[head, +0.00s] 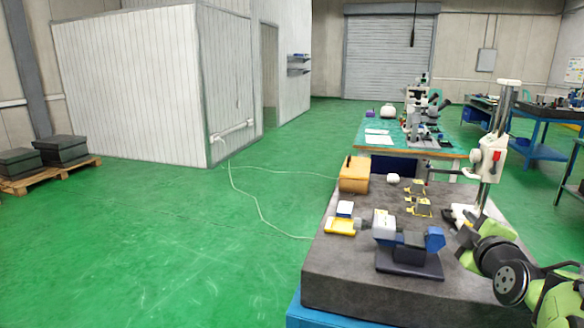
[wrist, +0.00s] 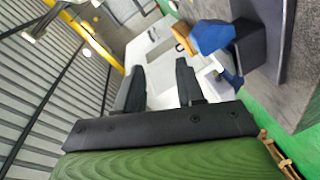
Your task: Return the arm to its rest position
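My arm, green with dark joints, reaches in from the lower right corner of the head view. In the wrist view my gripper (wrist: 160,82) shows two dark fingers standing apart, with nothing held between them. In the head view the arm's end is beside the right edge of the grey stone table (head: 340,280), and the fingers are hard to make out. A bench device with blue ends and a dark base (head: 408,260) stands on the table, left of the arm. Its blue part (wrist: 212,36) shows beyond the fingers in the wrist view.
A measuring stand with a tall column (head: 497,130) rises close behind my arm. On the table are a yellow tray (head: 341,227), an orange-brown box (head: 354,174) and small yellow-and-grey blocks (head: 418,206). A microscope bench (head: 400,147) stands behind. The green floor at left is open.

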